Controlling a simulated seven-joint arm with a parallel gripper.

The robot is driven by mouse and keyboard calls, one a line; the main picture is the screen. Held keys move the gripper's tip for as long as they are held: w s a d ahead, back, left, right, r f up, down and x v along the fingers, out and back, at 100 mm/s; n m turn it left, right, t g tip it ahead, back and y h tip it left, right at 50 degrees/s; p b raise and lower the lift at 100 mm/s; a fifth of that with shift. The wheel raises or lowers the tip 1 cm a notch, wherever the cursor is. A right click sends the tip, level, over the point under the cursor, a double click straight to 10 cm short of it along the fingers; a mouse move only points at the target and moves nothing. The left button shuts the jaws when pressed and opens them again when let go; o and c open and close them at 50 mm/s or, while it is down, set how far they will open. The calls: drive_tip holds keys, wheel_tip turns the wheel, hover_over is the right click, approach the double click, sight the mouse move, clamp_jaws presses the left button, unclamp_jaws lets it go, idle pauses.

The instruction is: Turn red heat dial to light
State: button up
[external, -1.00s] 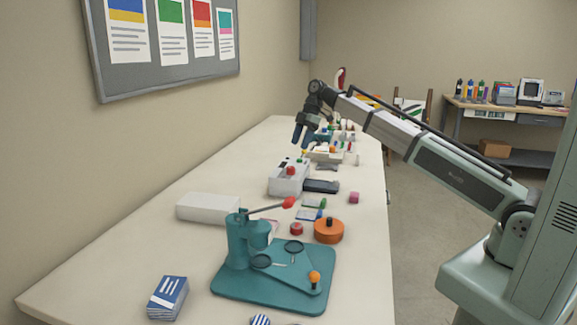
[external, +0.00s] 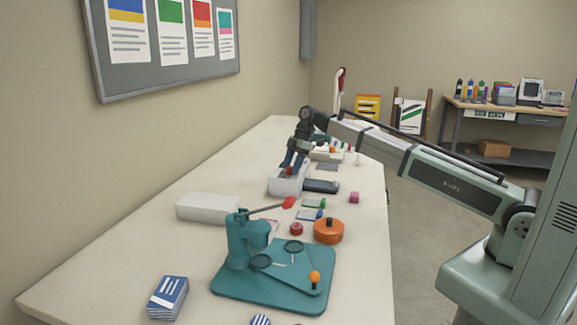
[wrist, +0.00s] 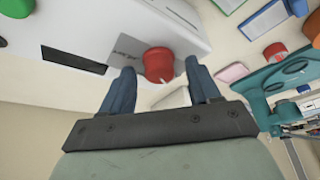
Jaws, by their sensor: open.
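The red heat dial (wrist: 158,65) sits on the white laminator (wrist: 125,25). In the external view the dial (external: 289,171) shows as a small red spot on the laminator (external: 283,187). My gripper (wrist: 162,75) is open, with its two blue fingers on either side of the dial. I cannot tell whether they touch it. In the external view my gripper (external: 291,166) is directly over the laminator and partly hides it.
A white box (external: 208,207) is at the left.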

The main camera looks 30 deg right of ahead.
drive_tip(key=c, duration=1)
drive_tip(key=m, duration=0.1)
drive_tip(key=m+t, duration=0.1)
drive_tip(key=m, duration=0.1)
drive_tip(key=m+t, duration=0.1)
drive_tip(key=m, duration=0.1)
drive_tip(key=shift+s, duration=0.25)
drive_tip(key=m+t+h, duration=0.1)
drive_tip(key=m, duration=0.2)
drive_tip(key=m+h, duration=0.1)
drive_tip(key=m, duration=0.2)
drive_tip(key=shift+a+m+t, duration=0.15)
drive_tip(key=shift+m+t, duration=0.15)
drive_tip(key=shift+t, duration=0.1)
